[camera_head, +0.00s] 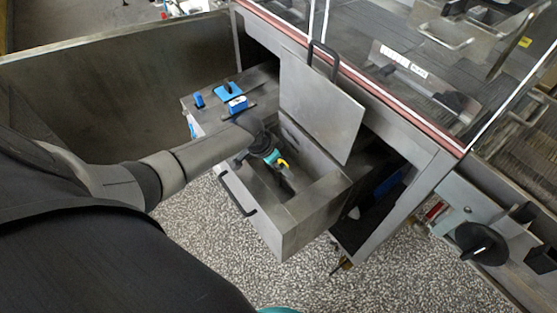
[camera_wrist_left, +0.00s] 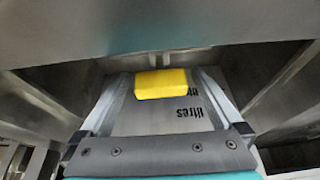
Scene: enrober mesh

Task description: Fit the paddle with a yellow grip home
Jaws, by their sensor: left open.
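The yellow grip (camera_head: 283,163) of the paddle shows inside an open steel box (camera_head: 318,208), right at the end of my left gripper (camera_head: 275,158). In the left wrist view the yellow grip (camera_wrist_left: 161,83) is a small block at the far end, between the tips of the open left gripper (camera_wrist_left: 162,78). I cannot tell whether the fingers touch it. The rest of the paddle is hidden or cannot be told apart. A grey surface with dark lettering (camera_wrist_left: 190,115) lies below the grip. My right gripper is not in view.
A raised steel lid (camera_head: 318,105) with a dark handle stands behind the box. Blue items (camera_head: 229,91) lie on the ledge at its upper left. A black handle (camera_head: 236,195) is on its front. A dark opening (camera_head: 375,205) is to the right.

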